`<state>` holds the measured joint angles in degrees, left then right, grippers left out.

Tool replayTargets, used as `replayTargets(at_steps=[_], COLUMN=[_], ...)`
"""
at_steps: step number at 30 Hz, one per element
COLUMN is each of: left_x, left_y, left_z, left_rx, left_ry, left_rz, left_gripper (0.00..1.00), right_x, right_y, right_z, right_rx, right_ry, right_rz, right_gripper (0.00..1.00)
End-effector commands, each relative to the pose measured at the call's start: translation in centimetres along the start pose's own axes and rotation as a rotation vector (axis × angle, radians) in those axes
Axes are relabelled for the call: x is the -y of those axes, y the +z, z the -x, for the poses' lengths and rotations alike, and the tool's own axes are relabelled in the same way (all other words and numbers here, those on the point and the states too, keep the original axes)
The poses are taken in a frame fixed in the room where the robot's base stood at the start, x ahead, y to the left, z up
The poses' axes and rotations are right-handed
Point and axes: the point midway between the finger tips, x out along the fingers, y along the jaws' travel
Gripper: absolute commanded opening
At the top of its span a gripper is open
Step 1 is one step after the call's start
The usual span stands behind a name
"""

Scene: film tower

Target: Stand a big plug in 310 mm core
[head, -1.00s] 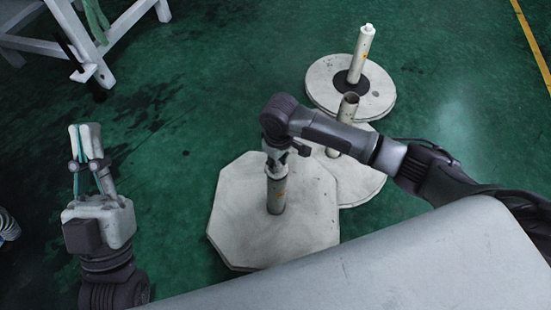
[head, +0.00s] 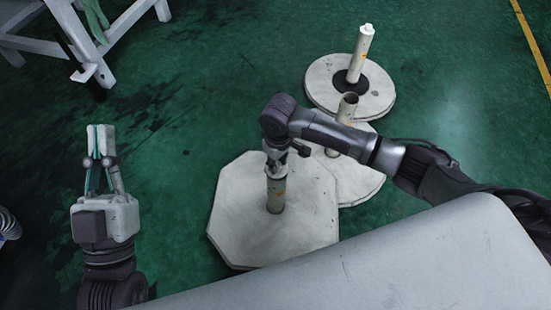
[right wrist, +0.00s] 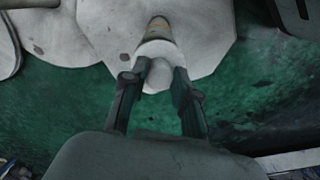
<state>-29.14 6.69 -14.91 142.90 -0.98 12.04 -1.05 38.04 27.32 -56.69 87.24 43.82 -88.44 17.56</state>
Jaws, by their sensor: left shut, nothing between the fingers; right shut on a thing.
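In the head view the plug is mostly hidden by the gripper. My left gripper (head: 101,140) is shut and empty, raised over the floor at the left.
Two other upright cores stand behind: a tall one (head: 360,55) on a round plate (head: 322,85) and an open-topped one (head: 347,108) on another round plate (head: 365,180). A white-legged table (head: 100,70) is at upper left. Green floor between is clear.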

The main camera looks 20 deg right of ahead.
Motion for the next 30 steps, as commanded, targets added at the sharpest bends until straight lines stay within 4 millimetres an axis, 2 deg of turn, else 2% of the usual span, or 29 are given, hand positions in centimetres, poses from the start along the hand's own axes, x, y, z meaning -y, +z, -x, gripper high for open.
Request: replayTargets(at_steps=[16,30], left_x=[0.2,0.2], left_y=[1.5,1.6], left_z=[0.0,0.1], left_rx=[0.093,0.099], left_ry=[-0.005,-0.005], left_rz=[-0.004,-0.004], left_gripper=[0.0,0.0], right_x=[0.0,0.0], right_y=[0.0,0.0], right_z=[0.0,0.0], right_rx=[0.0,0.0], right_ry=[0.0,0.0], right_rz=[0.0,0.0], right_gripper=[0.0,0.0])
